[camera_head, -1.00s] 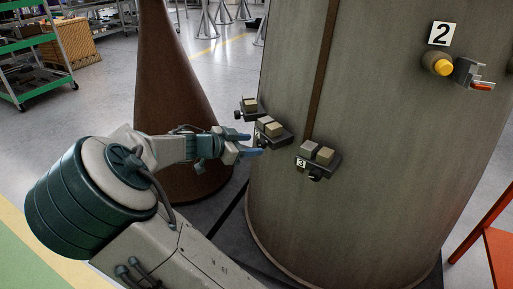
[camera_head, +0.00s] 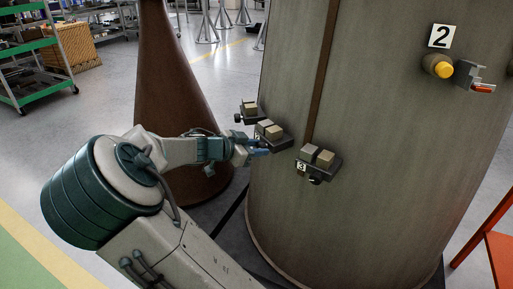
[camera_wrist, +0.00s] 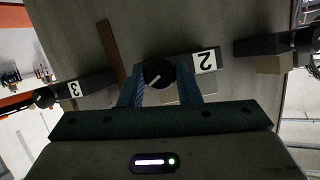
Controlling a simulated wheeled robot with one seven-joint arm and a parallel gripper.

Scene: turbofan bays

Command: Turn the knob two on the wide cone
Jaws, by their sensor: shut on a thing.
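The wide cone (camera_head: 390,170) is a big grey-brown body on the right in the head view. Knob two (camera_wrist: 158,75) is a round black knob with a white pointer line, beside a white label 2 (camera_wrist: 205,62) in the wrist view. My gripper (camera_head: 262,152) is at the middle box (camera_head: 270,133) on the cone's left side. In the wrist view its two blue fingers (camera_wrist: 160,92) stand on either side of the knob and are shut on it. In the head view the knob is hidden by my gripper.
A box with label 3 (camera_head: 318,160) sits close to the right of my gripper, and another box (camera_head: 247,110) sits to the left. A narrow brown cone (camera_head: 172,100) stands behind my arm.

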